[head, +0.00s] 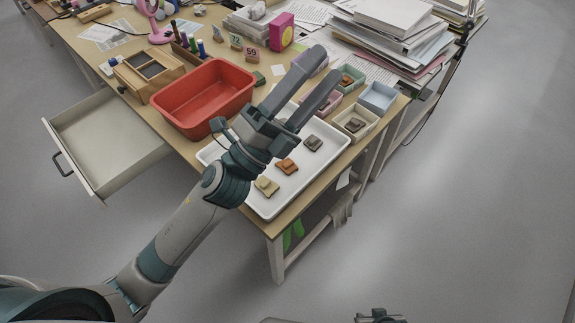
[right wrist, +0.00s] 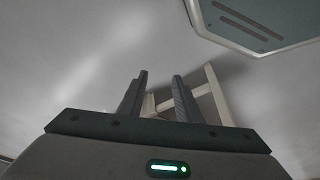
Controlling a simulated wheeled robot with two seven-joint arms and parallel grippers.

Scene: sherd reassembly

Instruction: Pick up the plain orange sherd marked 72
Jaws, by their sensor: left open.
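An orange sherd (head: 287,166) lies on the white tray (head: 267,208), between a yellowish sherd (head: 267,187) and a dark grey sherd (head: 313,143). No number is readable on any sherd. My left gripper (head: 325,64) is open, its fingers reaching over the tray's far part toward the small boxes. No sherd shows between its fingers. My left arm and gripper cover the left and far parts of the tray. My right gripper (right wrist: 160,77) is open and empty in the right wrist view, away from the sherds.
A red basin (head: 204,96) stands left of the tray. Small boxes, including a cream box (head: 357,121) and a blue box (head: 377,97), line the right side, some holding sherds. An open drawer (head: 105,140) juts out left.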

